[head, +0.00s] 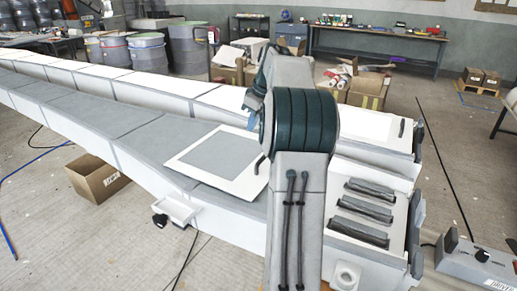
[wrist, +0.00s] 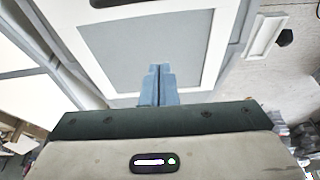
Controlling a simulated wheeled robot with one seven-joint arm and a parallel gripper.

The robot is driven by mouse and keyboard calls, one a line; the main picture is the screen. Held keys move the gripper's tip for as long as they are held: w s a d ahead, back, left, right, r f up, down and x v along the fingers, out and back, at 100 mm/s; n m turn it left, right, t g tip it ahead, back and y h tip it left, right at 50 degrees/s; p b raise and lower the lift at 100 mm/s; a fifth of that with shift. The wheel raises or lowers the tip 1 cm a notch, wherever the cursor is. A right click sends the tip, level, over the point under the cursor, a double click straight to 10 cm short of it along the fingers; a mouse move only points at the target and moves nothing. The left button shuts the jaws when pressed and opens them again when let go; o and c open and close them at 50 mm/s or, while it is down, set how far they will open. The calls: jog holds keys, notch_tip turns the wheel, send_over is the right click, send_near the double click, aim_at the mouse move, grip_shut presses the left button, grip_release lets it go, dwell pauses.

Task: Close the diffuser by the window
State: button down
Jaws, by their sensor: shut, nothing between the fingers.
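I cannot tell for certain which thing is the diffuser. A white-framed flat panel with a grey middle (head: 178,160) lies on the long grey mould, and a dark handle (head: 259,163) shows at its right edge. The panel also shows in the wrist view (wrist: 212,75), with a dark handle at the top edge. My gripper's blue fingers (wrist: 160,72) are together and empty, in front of the panel's near edge; whether they touch it I cannot tell. A window (head: 497,6) is at the top right.
A white panel with a dark handle (head: 402,128) and a block with several dark slats (head: 362,210) stand right of my arm. A grey switch box (head: 478,262) is at the lower right. A cardboard box (head: 97,180) sits on the floor left. Cables cross the floor.

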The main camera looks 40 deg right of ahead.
jog(key=d, duration=0.3)
send_over(251, 161)
notch_tip(251, 161, down, 10)
jog(key=s, duration=0.1)
jog(key=s+d, duration=0.1)
jog(key=s, duration=0.1)
jog(key=shift+s+d+f+p, duration=0.1)
jog(key=shift+s+d+p, duration=0.1)
jog(key=shift+d+p, duration=0.1)
jog(key=shift+s+f, duration=0.15)
